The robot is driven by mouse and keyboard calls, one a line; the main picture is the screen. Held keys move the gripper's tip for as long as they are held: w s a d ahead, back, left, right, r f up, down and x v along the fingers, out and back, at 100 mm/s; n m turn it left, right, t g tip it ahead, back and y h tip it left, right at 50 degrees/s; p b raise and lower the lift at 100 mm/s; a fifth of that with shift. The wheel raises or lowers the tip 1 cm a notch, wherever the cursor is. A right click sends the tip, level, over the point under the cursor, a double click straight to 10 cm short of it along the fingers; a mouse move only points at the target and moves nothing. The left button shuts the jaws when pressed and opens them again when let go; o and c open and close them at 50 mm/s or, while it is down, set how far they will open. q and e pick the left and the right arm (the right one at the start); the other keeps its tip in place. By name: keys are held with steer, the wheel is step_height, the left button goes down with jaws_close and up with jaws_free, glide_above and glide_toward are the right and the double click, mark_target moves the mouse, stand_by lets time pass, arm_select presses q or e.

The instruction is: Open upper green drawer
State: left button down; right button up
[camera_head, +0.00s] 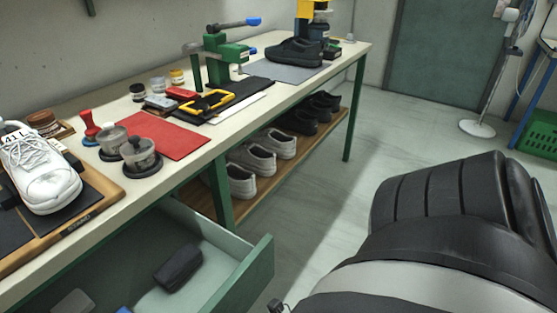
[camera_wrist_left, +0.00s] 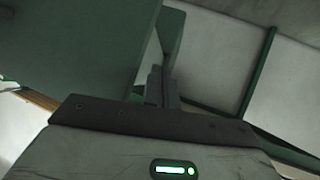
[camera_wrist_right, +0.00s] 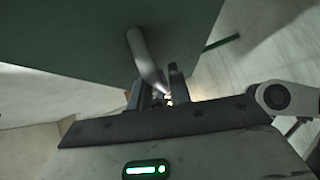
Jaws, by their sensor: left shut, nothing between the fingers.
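The green drawer (camera_head: 258,272) under the workbench stands pulled out in the head view, with its open inside showing. A dark case (camera_head: 179,267) lies in it. In the right wrist view a bent metal bar handle (camera_wrist_right: 143,52) stands off a green front panel (camera_wrist_right: 80,35). My right gripper (camera_wrist_right: 160,90) is at this handle, whose lower end runs down to between the fingers; whether they press on it is unclear. My left gripper (camera_wrist_left: 160,88) is shut and empty beside a green panel (camera_wrist_left: 75,60). Neither gripper shows in the head view.
The workbench top (camera_head: 232,130) carries a white shoe (camera_head: 45,175), a red mat (camera_head: 165,135), jars, a green press (camera_head: 222,58) and black shoes (camera_head: 295,52). More shoes stand on the lower shelf (camera_head: 200,195). The floor right of the bench is partly clear.

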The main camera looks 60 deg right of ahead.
steer(key=v, duration=1.6)
